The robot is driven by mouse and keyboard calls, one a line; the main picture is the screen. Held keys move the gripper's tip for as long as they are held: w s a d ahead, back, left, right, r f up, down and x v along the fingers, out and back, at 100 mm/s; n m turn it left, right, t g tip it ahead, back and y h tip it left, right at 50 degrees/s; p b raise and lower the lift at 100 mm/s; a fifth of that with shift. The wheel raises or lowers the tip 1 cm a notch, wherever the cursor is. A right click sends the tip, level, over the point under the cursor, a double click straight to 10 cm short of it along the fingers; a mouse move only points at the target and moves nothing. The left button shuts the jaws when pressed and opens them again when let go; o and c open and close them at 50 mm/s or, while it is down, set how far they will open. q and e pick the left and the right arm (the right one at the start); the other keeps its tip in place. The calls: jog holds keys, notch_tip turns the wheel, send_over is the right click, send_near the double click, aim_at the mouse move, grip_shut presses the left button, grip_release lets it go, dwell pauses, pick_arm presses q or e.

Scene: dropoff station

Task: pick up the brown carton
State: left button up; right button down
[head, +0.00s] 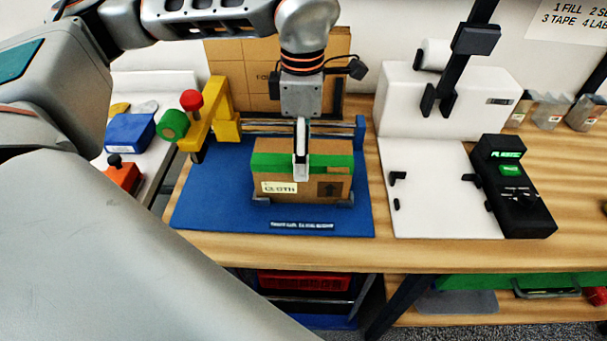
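The brown carton (318,188) with green tape along its top and a label reading "CLOTH" sits upright on the blue mat (215,205), between small grey corner stops. My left gripper (301,160) points straight down over the middle of the carton. One finger reaches down in front of the carton's near face, over the green tape. The other finger is hidden, so I cannot tell whether they press on the carton. My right gripper is not in view.
A yellow tape holder (225,128) with a red knob stands left of the carton, and flat cartons (245,65) lean behind. A white machine (400,100) with a black control box (512,190) stands right. Bare wood (420,255) runs along the front edge.

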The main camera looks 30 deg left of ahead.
pick_arm(q)
jog(key=shift+f, duration=1.2)
jog(key=c, duration=1.6)
jog(key=shift+w, duration=0.1)
jog(key=shift+c, duration=0.2)
jog(key=shift+r, duration=0.15)
